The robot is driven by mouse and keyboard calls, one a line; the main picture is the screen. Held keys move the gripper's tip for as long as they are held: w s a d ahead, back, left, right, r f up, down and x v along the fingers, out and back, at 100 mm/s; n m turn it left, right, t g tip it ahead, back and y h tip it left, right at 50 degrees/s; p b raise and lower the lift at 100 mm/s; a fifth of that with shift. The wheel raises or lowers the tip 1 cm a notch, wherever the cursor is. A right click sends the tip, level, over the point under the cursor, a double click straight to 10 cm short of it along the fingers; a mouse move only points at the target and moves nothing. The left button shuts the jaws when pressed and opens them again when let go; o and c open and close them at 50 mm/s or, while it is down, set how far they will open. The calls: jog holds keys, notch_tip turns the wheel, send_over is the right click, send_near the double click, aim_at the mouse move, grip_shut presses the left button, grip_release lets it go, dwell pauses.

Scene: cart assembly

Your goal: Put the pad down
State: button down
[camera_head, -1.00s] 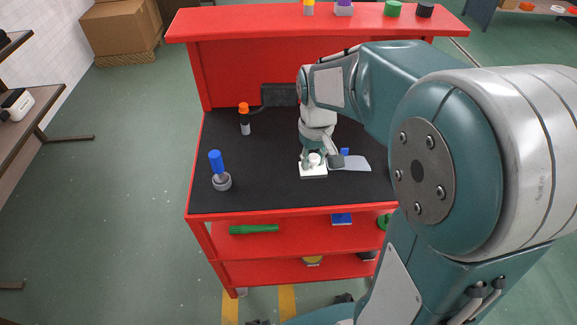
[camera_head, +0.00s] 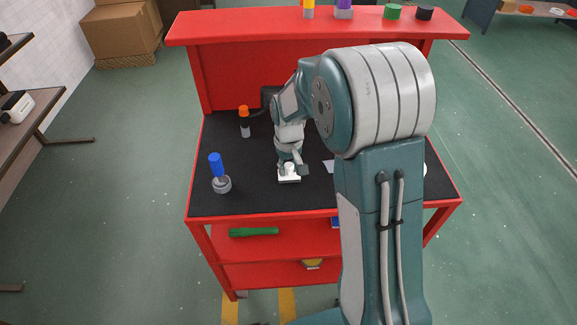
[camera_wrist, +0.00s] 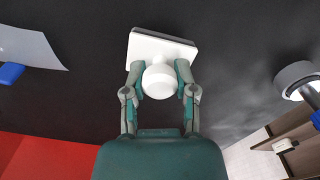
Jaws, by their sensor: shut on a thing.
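The pad is a white square plate with a round white knob on top. It shows in the head view (camera_head: 289,179) near the front middle of the cart's black top, and in the wrist view (camera_wrist: 150,46). My gripper (camera_wrist: 160,80) is shut on the knob, one finger on each side. In the head view my gripper (camera_head: 290,165) is over the pad. The pad is at or just above the black surface; I cannot tell whether it touches.
A blue-handled tool in a grey ring (camera_head: 221,183) stands left of the pad. An orange-topped bottle (camera_head: 244,121) stands behind it. A light grey sheet (camera_wrist: 30,42) with a blue part lies on the other side. Black top (camera_head: 250,195) between is clear.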

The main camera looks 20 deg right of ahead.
aim_at(291, 165)
jog(key=shift+f, duration=0.25)
jog(key=shift+c, duration=2)
grip_release()
jog(key=r, duration=1.1)
jog(key=shift+s+d, duration=0.2)
jog(key=shift+s, duration=0.1)
